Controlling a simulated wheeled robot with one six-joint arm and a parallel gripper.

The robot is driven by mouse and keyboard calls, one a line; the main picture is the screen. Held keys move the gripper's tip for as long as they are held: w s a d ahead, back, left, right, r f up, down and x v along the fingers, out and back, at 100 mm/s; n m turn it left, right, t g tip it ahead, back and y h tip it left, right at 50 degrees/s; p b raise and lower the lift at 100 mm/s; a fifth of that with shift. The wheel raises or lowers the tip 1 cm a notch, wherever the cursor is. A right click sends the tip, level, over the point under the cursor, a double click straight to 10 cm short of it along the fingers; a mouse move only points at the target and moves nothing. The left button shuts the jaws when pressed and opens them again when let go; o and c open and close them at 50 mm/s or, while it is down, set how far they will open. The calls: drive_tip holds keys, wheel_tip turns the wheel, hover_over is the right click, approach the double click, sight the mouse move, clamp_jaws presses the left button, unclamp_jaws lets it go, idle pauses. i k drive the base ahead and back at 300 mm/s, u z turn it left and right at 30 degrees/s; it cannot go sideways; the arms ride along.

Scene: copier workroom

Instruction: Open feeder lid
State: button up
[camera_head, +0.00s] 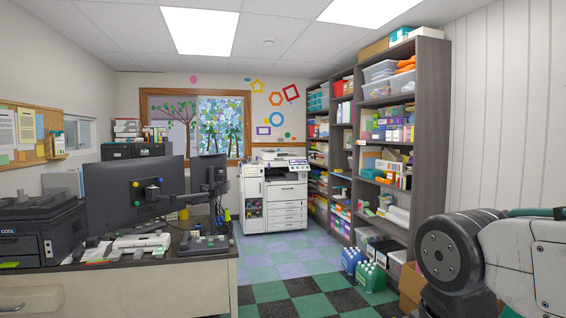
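A white copier (281,196) stands on the floor against the back wall, in the middle of the view, some way off. Its feeder lid (277,154) is the flat top part. It looks shut, though it is small at this distance. Part of my arm shows large at the lower right. My gripper is outside the view, so its state is hidden.
A desk (150,285) with monitors (133,196) and a black printer (42,232) fills the left. Tall loaded shelves (430,130) line the right, with bottles (371,276) and a cardboard box (411,287) on the floor. A checkered floor aisle (290,262) between them leads to the copier.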

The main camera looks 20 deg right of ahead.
sight(281, 155)
drive_tip(key=z, duration=0.25)
drive_tip(key=i, duration=2.75)
drive_tip(key=z, duration=0.4)
drive_tip(key=i, duration=4.05)
drive_tip(key=u, duration=0.15)
drive_tip(key=i, duration=2)
drive_tip(key=u, duration=0.3)
drive_tip(key=i, duration=2.05)
drive_tip(key=z, duration=0.15)
drive_tip(key=k, duration=0.75)
drive_tip(key=z, duration=0.15)
